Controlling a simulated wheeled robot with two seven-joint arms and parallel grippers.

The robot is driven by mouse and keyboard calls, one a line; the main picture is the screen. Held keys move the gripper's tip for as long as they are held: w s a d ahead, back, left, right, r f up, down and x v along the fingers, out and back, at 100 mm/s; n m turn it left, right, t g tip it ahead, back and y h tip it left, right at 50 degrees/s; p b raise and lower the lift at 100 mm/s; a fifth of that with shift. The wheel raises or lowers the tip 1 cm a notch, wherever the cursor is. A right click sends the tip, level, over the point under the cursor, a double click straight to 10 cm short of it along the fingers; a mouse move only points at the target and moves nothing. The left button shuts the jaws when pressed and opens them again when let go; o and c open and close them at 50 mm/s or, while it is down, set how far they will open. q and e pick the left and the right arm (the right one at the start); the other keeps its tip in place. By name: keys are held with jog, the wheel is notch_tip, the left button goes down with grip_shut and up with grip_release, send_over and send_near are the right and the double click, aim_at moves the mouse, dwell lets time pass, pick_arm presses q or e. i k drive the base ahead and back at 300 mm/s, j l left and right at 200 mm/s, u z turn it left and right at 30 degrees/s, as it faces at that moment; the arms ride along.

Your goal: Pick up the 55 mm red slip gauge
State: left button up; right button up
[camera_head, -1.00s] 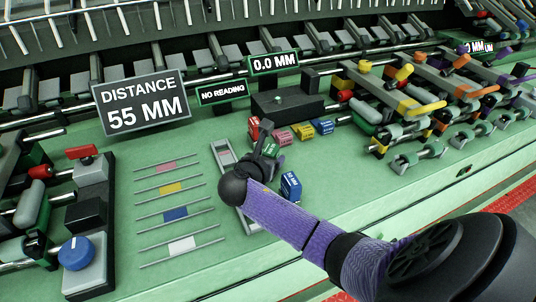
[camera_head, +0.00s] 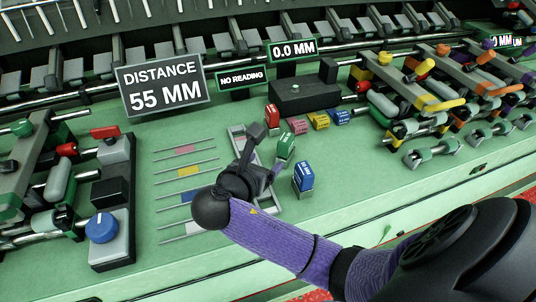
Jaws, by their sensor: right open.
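A small red slip gauge (camera_head: 272,116) stands on the green bench at the left end of a short row of coloured blocks. Its label is too small to read. My right gripper (camera_head: 268,150) is open, in front of the red gauge and apart from it, above the grey slotted rail (camera_head: 240,136). A green block (camera_head: 286,147) stands close to its right finger and looks tilted; whether they touch I cannot tell. My left gripper is not in view.
Pink (camera_head: 297,125), yellow (camera_head: 319,121) and blue (camera_head: 341,117) blocks stand right of the red gauge. A larger blue block (camera_head: 303,177) stands nearer. The sign (camera_head: 164,84) reads 55 MM. A blue-knobbed unit (camera_head: 102,228) is at left. Bench at right front is clear.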

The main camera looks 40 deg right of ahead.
aim_at(271, 119)
jog(key=z, duration=1.35)
